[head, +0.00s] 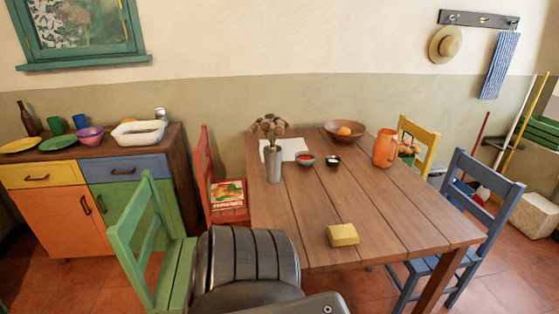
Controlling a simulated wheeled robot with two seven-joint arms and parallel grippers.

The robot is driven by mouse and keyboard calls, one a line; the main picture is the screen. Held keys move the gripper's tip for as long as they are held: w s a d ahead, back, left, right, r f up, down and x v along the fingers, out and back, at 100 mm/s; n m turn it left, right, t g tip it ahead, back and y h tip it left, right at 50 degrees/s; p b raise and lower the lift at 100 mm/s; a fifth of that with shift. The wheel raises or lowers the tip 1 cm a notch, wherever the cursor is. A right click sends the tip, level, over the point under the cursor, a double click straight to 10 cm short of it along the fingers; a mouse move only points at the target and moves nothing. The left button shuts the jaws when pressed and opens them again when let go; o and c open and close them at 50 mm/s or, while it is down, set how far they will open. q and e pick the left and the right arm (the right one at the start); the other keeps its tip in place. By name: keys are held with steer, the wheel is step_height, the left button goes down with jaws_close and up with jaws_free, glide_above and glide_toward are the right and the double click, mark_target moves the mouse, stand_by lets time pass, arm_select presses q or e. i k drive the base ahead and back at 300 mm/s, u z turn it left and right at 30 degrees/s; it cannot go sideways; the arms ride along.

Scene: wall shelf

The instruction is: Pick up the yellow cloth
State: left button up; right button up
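The yellow cloth (342,235) is a small folded block. It lies on the wooden table (400,215) near the front edge, right of the picture's middle. Neither of my grippers shows in the head view. Dark grey and black parts, which look like my own body, fill the bottom middle, to the left of and below the cloth. Nothing touches the cloth.
A vase of dried flowers (273,163), a white sheet, small bowls (305,159), a wooden bowl (344,132) and an orange pitcher (385,148) stand farther back. Green (150,240), red (208,180), yellow and blue (478,215) chairs surround the table. The tabletop around the cloth is clear.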

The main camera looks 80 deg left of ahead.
mark_target(341, 235)
steer(key=u, duration=2.1)
steer(key=i, duration=1)
